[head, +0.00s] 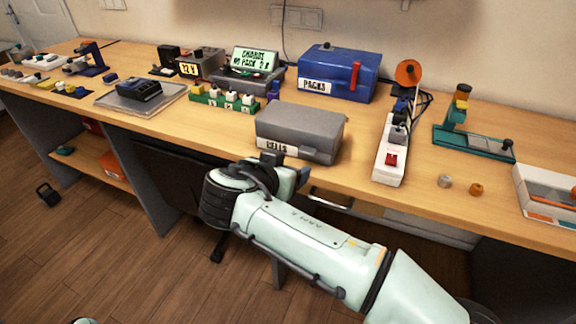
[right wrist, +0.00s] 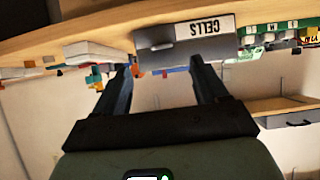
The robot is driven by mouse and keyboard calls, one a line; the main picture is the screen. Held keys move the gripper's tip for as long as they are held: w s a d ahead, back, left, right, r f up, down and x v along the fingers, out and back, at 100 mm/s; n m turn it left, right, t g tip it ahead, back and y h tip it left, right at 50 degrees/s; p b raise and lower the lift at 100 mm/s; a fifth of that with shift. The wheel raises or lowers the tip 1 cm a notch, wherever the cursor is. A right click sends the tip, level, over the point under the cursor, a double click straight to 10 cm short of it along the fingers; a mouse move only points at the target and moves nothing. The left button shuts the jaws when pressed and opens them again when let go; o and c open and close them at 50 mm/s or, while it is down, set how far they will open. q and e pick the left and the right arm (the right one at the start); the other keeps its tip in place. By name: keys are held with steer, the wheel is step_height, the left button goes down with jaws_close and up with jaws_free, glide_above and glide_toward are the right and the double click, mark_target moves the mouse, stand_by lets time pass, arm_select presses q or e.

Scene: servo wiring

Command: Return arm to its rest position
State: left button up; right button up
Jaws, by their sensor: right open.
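My right arm (head: 310,246) reaches in from the lower right in the head view, in front of the workbench. Its gripper (head: 285,172) is at the bench's front edge, just in front of the grey CELLS box (head: 298,130), and is partly hidden by the wrist. In the right wrist view the two fingers (right wrist: 163,72) are spread apart with nothing between them. The grey CELLS box (right wrist: 185,38) appears upside down beyond the fingertips; I cannot tell whether they touch it. My left gripper is not in view.
The wooden workbench (head: 225,133) holds a blue PACKS box (head: 338,72), a white power strip (head: 388,162) with a red switch, a charger (head: 250,72), a grey tray (head: 178,98) and a teal stand (head: 470,142). Open floor (head: 130,270) lies at the lower left.

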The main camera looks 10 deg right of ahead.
stand_by(0.3)
